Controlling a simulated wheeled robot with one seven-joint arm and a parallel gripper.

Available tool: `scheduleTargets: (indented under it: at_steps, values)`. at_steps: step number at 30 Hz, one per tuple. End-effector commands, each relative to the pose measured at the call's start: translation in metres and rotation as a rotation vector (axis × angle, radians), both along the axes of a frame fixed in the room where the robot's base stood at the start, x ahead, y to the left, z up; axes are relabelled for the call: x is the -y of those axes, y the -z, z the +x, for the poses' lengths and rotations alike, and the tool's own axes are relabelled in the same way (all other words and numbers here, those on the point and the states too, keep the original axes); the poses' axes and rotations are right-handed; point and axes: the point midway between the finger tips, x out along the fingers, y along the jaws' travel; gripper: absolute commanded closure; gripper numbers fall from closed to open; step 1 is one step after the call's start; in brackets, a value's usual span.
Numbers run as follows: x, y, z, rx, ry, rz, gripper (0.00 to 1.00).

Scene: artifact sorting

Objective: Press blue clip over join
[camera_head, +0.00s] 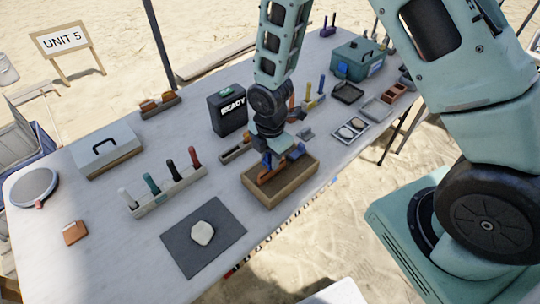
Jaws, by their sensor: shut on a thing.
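My gripper (270,150) points down over a shallow wooden tray (290,192) near the table's front edge. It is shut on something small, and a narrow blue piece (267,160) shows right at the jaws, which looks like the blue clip. An orange-brown piece (268,176) slants below it inside the tray. A second blue piece (296,152) shows just right of the gripper, by the tray's far side. The gripper hides much of the tray's back part. The join itself is too small and covered to make out.
A black box reading READY (228,110) stands behind left of the gripper. A rack of several coloured handles (165,192) and a dark mat (228,228) with a pale stone (202,233) lie left. A teal toolbox (358,58) and small trays (376,108) stand right.

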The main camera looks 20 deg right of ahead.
Motion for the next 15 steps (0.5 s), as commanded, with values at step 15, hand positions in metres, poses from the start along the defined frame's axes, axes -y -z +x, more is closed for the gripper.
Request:
scheduleTargets:
  at_steps: [15]
  values:
    - [0.000, 0.013, 0.000, 0.000, 0.001, 0.000, 0.93]
